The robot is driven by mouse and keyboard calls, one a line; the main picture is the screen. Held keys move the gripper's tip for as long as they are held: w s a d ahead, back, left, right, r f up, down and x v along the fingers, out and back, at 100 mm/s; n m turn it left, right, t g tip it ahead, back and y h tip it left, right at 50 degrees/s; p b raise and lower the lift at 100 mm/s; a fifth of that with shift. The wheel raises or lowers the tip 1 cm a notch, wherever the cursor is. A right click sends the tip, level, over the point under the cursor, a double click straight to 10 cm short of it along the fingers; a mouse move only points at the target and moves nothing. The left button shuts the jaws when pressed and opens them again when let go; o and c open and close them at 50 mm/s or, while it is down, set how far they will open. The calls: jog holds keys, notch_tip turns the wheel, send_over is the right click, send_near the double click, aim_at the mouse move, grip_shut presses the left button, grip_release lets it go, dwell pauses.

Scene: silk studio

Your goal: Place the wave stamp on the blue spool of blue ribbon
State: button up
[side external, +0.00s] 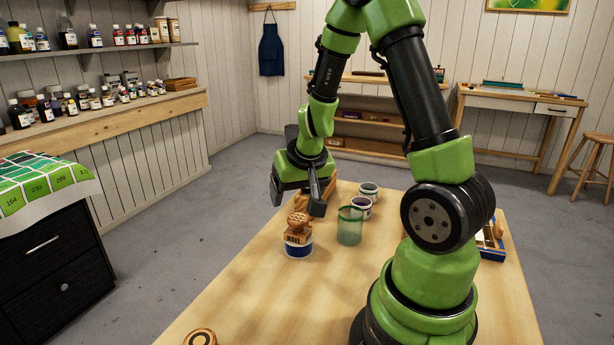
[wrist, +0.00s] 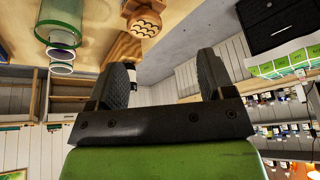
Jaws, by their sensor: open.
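The wooden wave stamp (side external: 297,222) sits on top of the blue spool (side external: 298,251) near the table's left edge in the side view. In the wrist view the stamp (wrist: 146,22) shows at the top edge, with a dark wave pattern on it.
A green translucent cup (side external: 350,228) stands right of the spool, with two small pots (side external: 361,208) behind it. A round wooden piece (side external: 200,338) lies at the near left. A blue tray (side external: 492,243) is at the right. The table's front middle is clear.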

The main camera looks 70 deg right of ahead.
jog(key=s+a+r+n+t+y, duration=0.3)
jog(key=a+r+n+y, duration=0.1)
jog(key=a+r, duration=1.05)
jog(key=s+a+r, duration=0.2)
jog(key=s, duration=0.5)
jog(key=shift+s+a+n+y, duration=0.15)
jog(key=shift+a+n+y, duration=0.2)
jog(key=shift+n+y, duration=0.05)
